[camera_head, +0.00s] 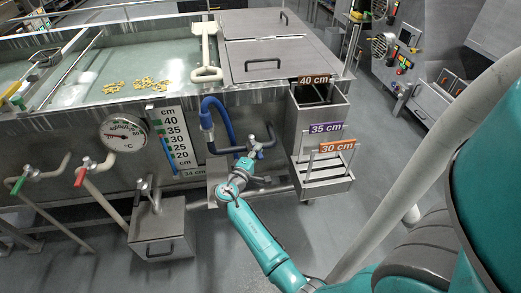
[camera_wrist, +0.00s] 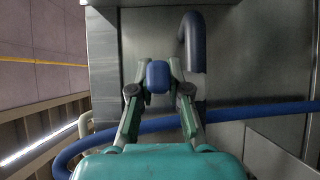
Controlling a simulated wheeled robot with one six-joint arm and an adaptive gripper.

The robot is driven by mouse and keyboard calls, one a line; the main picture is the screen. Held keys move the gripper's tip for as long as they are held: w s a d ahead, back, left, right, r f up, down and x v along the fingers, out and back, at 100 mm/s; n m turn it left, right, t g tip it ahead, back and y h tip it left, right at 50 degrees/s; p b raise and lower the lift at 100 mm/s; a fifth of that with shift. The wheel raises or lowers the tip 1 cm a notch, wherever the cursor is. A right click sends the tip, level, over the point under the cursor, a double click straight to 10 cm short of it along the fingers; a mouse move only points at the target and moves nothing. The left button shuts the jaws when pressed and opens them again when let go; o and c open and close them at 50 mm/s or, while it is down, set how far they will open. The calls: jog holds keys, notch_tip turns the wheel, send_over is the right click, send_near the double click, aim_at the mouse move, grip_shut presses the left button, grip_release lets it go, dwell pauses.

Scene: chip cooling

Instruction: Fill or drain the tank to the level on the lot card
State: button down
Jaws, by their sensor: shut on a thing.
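The tank (camera_head: 75,115) is a long steel trough with yellow chips floating in its water. Its level scale (camera_head: 177,138) runs from 20 to 40 cm on the front. A small plate below the scale reads "34 cm" (camera_head: 194,172). My gripper (camera_head: 257,147) is at the tank's front, right of the scale. The wrist view shows its fingers (camera_wrist: 158,80) shut on a blue rounded handle (camera_wrist: 158,75). What the handle joins to is hidden behind the fingers. A blue hose (camera_head: 222,122) bends down beside it. A red valve handle (camera_head: 81,176) and a green one (camera_head: 18,185) are at left.
A steel rack (camera_head: 322,115) with tags 40 cm, 35 cm and 30 cm stands right of my gripper. A round dial gauge (camera_head: 124,133) is on the tank front. A steel box (camera_head: 158,228) stands on the floor below. A white paddle (camera_head: 206,50) lies across the tank.

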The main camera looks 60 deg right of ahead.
jog(key=shift+w+a+m+g, duration=0.25)
jog(key=shift+m+g, duration=0.2)
jog(key=shift+g, duration=0.35)
jog(key=shift+w+a+m+g, duration=0.2)
jog(key=shift+m+g, duration=0.25)
jog(key=shift+g, duration=0.35)
jog(key=c, duration=1.1)
grip_release()
jog(key=a, duration=0.8)
jog(key=w+a, duration=0.1)
jog(key=a, duration=0.3)
